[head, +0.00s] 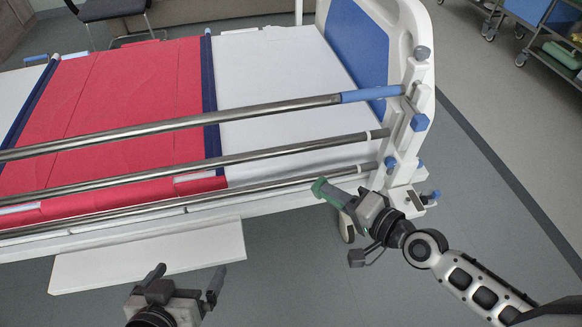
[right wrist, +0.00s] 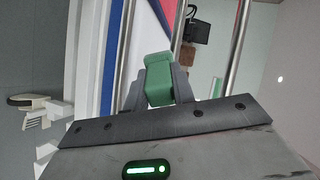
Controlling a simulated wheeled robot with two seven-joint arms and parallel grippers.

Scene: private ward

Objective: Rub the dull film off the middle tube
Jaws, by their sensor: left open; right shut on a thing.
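The bed's side rail has three long metal tubes. The middle tube (head: 250,157) runs between the upper tube (head: 250,112) and the lower tube (head: 270,187). I cannot make out a dull film on it at this size. The green block also shows between the fingers in the right wrist view (right wrist: 158,80). My left gripper (head: 188,279) is open and empty, low in front of the bed.
The bed has a red cover (head: 130,85) and a white sheet (head: 265,65). Its headboard (head: 420,70) stands at the right end of the rail. A white ledge (head: 150,258) juts out below the rail. A cart (head: 545,45) stands far right; the floor between is clear.

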